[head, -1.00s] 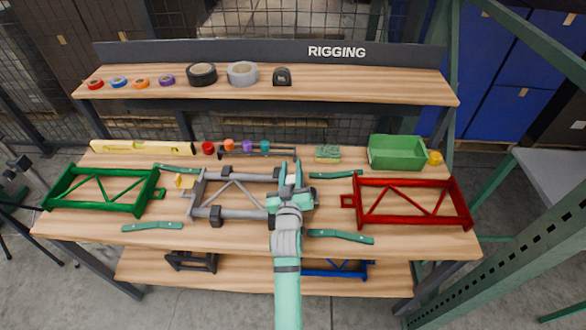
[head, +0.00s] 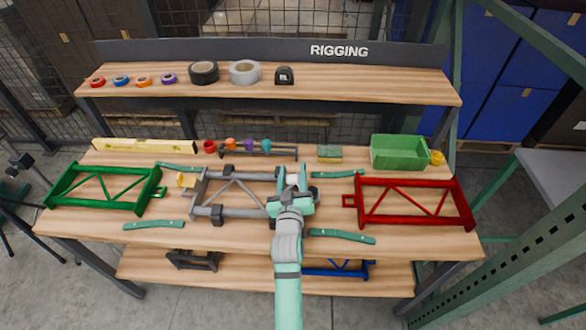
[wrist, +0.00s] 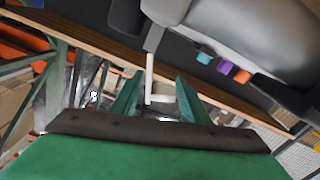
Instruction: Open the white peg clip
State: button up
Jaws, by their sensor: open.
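The white peg clip (wrist: 149,80) shows in the wrist view as a thin white bar with a small foot, beside a large grey rounded part. My gripper (wrist: 157,98) is open, with one teal finger on each side of the clip's lower part; I cannot tell whether either touches it. In the head view my gripper (head: 292,178) is over the right end of the grey frame (head: 237,177), and my wrist and fingers largely hide the clip there.
A green frame (head: 100,188) lies left and a red frame (head: 415,201) right. Teal strips (head: 342,236) lie nearby. A green bin (head: 398,152) and a rack of coloured pieces (head: 258,152) stand behind.

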aim_at(292, 183)
jog(key=s, duration=0.9)
jog(key=shift+a, duration=0.1)
jog(key=shift+s, duration=0.15)
